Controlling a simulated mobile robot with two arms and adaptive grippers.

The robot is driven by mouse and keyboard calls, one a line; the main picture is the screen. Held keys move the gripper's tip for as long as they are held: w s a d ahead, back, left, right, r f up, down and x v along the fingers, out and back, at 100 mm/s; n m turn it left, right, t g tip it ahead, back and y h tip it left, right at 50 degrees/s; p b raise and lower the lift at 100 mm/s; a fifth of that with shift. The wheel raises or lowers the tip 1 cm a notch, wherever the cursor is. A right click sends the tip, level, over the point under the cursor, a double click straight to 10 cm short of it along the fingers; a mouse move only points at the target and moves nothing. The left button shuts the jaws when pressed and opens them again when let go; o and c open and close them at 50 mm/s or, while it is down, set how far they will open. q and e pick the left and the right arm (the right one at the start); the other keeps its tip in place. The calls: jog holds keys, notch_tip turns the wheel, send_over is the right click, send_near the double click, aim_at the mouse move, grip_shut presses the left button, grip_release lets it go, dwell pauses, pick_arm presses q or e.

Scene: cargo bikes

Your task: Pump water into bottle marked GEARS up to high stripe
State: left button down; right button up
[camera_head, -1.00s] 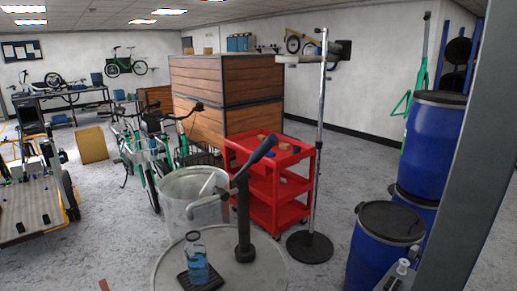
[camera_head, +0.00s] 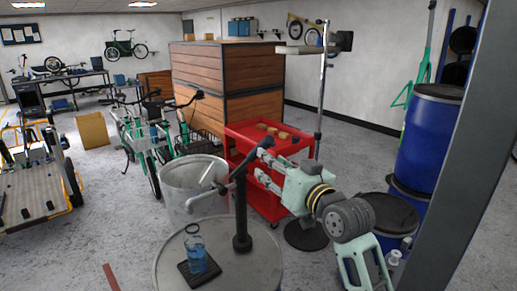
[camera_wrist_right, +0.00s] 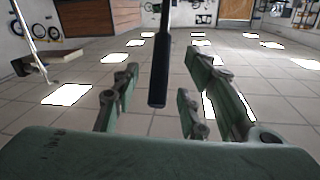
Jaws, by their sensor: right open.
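A clear bottle (camera_head: 195,250) with blue water in its lower part stands upright on a dark square pad (camera_head: 206,271) on a round drum lid. Its marking and stripes are too small to read. The dark pump (camera_head: 242,215) stands beside it, with its spout (camera_head: 203,197) above the bottle and its lever (camera_head: 252,162) slanting up to the right. My right gripper (camera_head: 264,168) is open just right of the lever, fingers pointing at it. In the right wrist view the lever's dark grip (camera_wrist_right: 160,75) shows between the open fingers; contact is not visible. My left gripper is out of view.
A grey bin (camera_head: 185,190) stands behind the drum (camera_head: 262,268). A red cart (camera_head: 285,150) and a pole stand behind my right gripper. Blue barrels (camera_head: 425,140) and a grey post (camera_head: 462,160) are at the right.

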aim_at(248, 162)
jog(key=x, duration=0.2)
jog(key=p+x, duration=0.1)
jog(key=x, duration=0.1)
jog(key=p+x, duration=0.1)
jog(key=x, duration=0.1)
jog(key=shift+a+r, duration=0.15)
jog(key=shift+r, duration=0.2)
jog(key=shift+p+x, duration=0.45)
jog(key=shift+x, duration=0.35)
jog(key=shift+f, duration=0.15)
jog(key=shift+c, duration=0.4)
grip_shut()
